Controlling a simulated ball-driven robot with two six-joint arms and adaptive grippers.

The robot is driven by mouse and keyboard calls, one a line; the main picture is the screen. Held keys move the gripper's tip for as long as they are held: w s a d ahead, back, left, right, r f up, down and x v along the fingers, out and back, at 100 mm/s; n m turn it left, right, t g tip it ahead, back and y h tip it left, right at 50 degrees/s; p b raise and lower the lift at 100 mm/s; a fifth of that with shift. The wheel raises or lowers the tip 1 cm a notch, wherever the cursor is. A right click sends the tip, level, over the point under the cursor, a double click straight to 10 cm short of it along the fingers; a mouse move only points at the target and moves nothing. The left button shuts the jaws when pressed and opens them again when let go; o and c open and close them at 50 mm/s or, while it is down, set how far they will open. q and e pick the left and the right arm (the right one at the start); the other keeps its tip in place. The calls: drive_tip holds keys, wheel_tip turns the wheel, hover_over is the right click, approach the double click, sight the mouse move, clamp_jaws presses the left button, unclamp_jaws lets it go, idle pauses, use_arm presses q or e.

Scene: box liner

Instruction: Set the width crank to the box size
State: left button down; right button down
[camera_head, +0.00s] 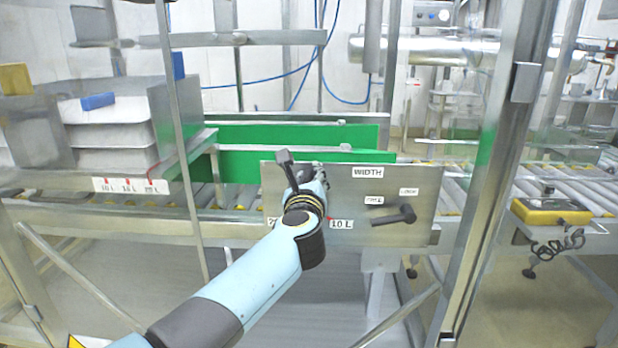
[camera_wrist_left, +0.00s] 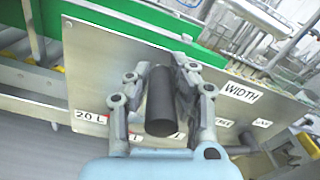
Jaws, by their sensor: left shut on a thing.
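A grey metal panel (camera_head: 420,185) labelled WIDTH stands at the front of the conveyor. Its scale labels read 20 L at the left and 10 L (camera_head: 341,224) near the middle, with a small red mark beside the 10 L. My left gripper (camera_head: 309,178) is in front of the panel's upper left part. In the left wrist view, my left gripper (camera_wrist_left: 168,88) is shut on the black cylindrical crank handle (camera_wrist_left: 160,105), which stands between its two fingers. The crank's base is hidden behind the gripper and handle. My right gripper is not in view.
A black lever (camera_head: 393,216) sits at the panel's right under small labels. Green guide boards (camera_head: 235,163) stand behind the panel over the roller conveyor. A shelf with 10 L, 15 L and 20 L labels (camera_head: 130,185) is at left. A metal post (camera_head: 500,170) stands at right.

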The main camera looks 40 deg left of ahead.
sight(276, 188)
use_arm(q)
drive_tip(key=shift+f, duration=0.1)
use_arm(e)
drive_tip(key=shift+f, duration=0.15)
